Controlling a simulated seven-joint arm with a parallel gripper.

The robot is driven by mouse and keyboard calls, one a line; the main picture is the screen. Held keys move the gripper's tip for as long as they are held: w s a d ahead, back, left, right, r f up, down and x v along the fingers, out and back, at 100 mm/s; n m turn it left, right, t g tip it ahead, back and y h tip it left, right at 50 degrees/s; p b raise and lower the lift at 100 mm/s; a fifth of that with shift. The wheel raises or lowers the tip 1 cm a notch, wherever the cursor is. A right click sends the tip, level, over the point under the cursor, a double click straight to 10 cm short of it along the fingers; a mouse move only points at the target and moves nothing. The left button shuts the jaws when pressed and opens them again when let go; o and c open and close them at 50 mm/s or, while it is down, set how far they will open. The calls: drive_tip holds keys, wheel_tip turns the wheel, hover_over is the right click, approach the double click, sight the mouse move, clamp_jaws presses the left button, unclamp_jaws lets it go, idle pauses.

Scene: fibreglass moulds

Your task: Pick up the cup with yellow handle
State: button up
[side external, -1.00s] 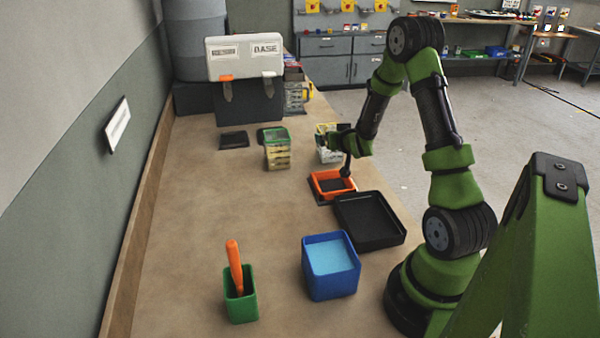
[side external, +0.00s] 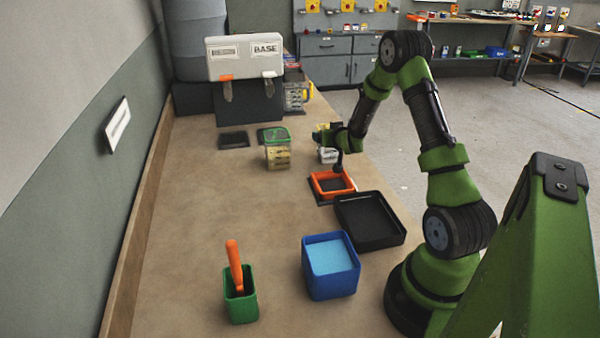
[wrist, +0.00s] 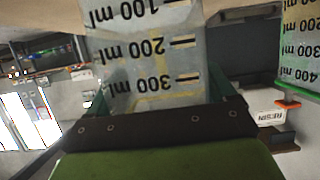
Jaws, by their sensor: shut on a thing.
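A clear measuring cup with ml markings (wrist: 155,50) fills the upper middle of the wrist view, its numbers upside down. My gripper (wrist: 168,92) is shut on it, one finger on each side. In the side view the cup (side external: 327,155) is at the table's right edge beyond the orange tray, partly hidden by my gripper (side external: 335,145). A little yellow shows at its top, but the handle is not clear. I cannot tell whether the cup touches the table. A second clear cup with a green rim (side external: 277,154) stands to its left.
An orange tray (side external: 318,191) and a black tray (side external: 390,240) lie nearer the camera. A blue container (side external: 331,285) and a green holder (side external: 241,307) with an orange-handled tool stand in front. Dark pads (side external: 233,139) lie behind. The table's left-middle is clear.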

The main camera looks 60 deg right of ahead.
wheel_tip(320, 180, up, 9)
drive_tip(key=shift+f, duration=0.1)
drive_tip(key=w+a+r+n+t+y, duration=0.1)
drive_tip(key=w+a+r+n+y, duration=0.2)
drive_tip(key=a, duration=0.7)
drive_tip(key=a+r+n+t+y, duration=0.1)
drive_tip(key=a+r+n+y, duration=0.3)
drive_tip(key=a, duration=0.6)
drive_tip(key=w+a+r+n+t+y, duration=0.2)
drive_tip(key=a+n+y, duration=0.35)
drive_tip(key=a, duration=0.35)
drive_tip(key=s+d+f+n+g+y, duration=0.1)
drive_tip(key=s+f+n+g+y, duration=0.2)
drive_tip(key=s, duration=0.4)
drive_tip(key=s+d+f+n+g+y, duration=0.2)
drive_tip(key=s+f+n+g+y, duration=0.2)
drive_tip(key=s, duration=0.4)
drive_tip(key=s+d+f+n+g+y, duration=0.1)
drive_tip(key=s+f+n+g+y, duration=0.2)
drive_tip(key=s+n+g, duration=0.3)
drive_tip(key=shift+s+d+f+n+g+y, duration=0.15)
drive_tip(key=shift+s+d+f+n, duration=0.05)
drive_tip(key=shift+s+f+n, duration=0.3)
drive_tip(key=shift+s+d+f+n+g+y, duration=0.15)
drive_tip(key=shift+s+f+n, duration=0.1)
drive_tip(key=shift+s+f, duration=0.25)
drive_tip(key=shift+s+r, duration=0.1)
